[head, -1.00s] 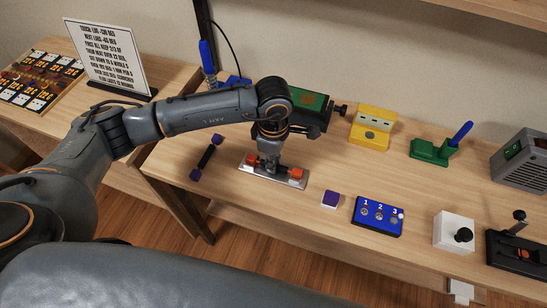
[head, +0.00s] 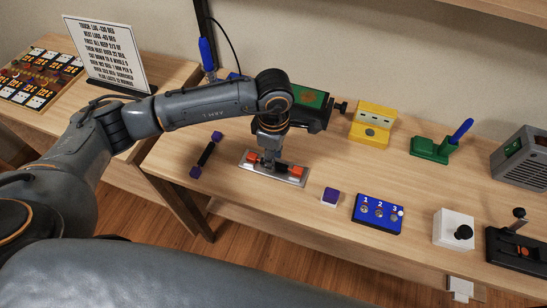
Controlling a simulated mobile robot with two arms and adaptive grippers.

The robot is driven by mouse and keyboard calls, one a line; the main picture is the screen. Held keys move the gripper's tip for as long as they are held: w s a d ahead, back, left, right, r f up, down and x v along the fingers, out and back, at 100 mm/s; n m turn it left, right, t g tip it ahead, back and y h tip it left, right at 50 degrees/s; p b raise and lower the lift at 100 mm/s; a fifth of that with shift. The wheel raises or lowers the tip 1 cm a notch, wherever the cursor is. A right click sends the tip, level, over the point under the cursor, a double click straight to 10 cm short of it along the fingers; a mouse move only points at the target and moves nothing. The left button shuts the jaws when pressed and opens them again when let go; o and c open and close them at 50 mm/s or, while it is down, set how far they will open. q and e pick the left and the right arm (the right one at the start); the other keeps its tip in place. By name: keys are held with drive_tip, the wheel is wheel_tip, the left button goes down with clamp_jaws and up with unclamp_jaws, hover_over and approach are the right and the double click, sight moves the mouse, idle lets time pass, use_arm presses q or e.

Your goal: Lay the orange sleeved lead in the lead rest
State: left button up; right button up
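The orange sleeved lead (head: 282,168) lies along a shallow silver tray, which looks like the lead rest (head: 294,182), near the front edge of the table. Orange shows at both ends of the lead; its middle is partly hidden by my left gripper (head: 268,162). My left gripper points down just above the middle of the lead. Its fingers are small and dark here, so I cannot tell whether they are open, shut or touching the lead. My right gripper is out of view.
A dark lead with purple ends (head: 207,155) lies left of the tray. A purple-topped block (head: 331,196) and a blue numbered panel (head: 378,213) stand to the right. Behind are a green-faced device (head: 312,98), a yellow box (head: 372,127) and a green stand (head: 432,150).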

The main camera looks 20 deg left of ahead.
use_arm(q)
wheel_tip(320, 180, up, 11)
drive_tip(key=b, duration=0.2)
drive_tip(key=shift+f, duration=0.1)
idle(1.5)
